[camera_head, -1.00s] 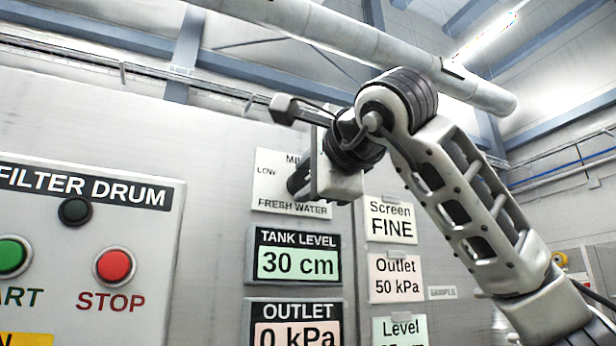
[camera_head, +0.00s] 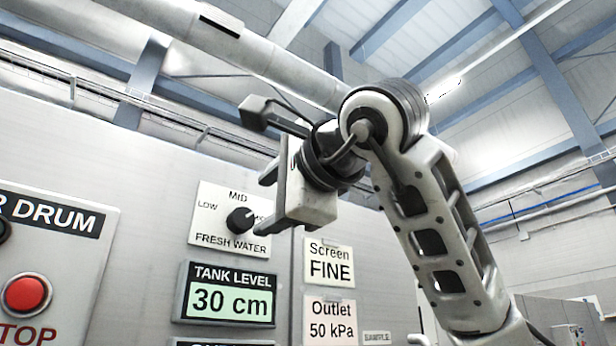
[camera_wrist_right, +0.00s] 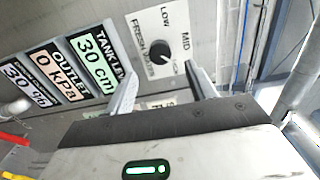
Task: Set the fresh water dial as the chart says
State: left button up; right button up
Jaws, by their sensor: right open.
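The fresh water dial (camera_head: 240,220) is a black knob on a white plate marked LOW and MID, with a third label at the right mostly hidden by my gripper. Its pale pointer mark leans up and right, past MID toward that label. My right gripper (camera_head: 254,206) is open and empty, just right of the dial, its fingers directed at the panel. In the right wrist view the dial (camera_wrist_right: 160,50) shows beyond the fingertips (camera_wrist_right: 160,82), apart from them. No chart with a dial setting is readable. My left gripper is not in view.
Below the dial, the tank level display (camera_head: 228,301) reads 30 cm. Cards to the right read Screen FINE (camera_head: 329,263) and Outlet 50 kPa (camera_head: 330,322). The filter drum panel (camera_head: 90,262) with a red stop button (camera_head: 27,294) is at left. A pipe crosses above.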

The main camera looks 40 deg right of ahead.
jog(key=s, duration=0.9)
jog(key=shift+s+a+b, duration=0.2)
jog(key=shift+a+b, duration=0.1)
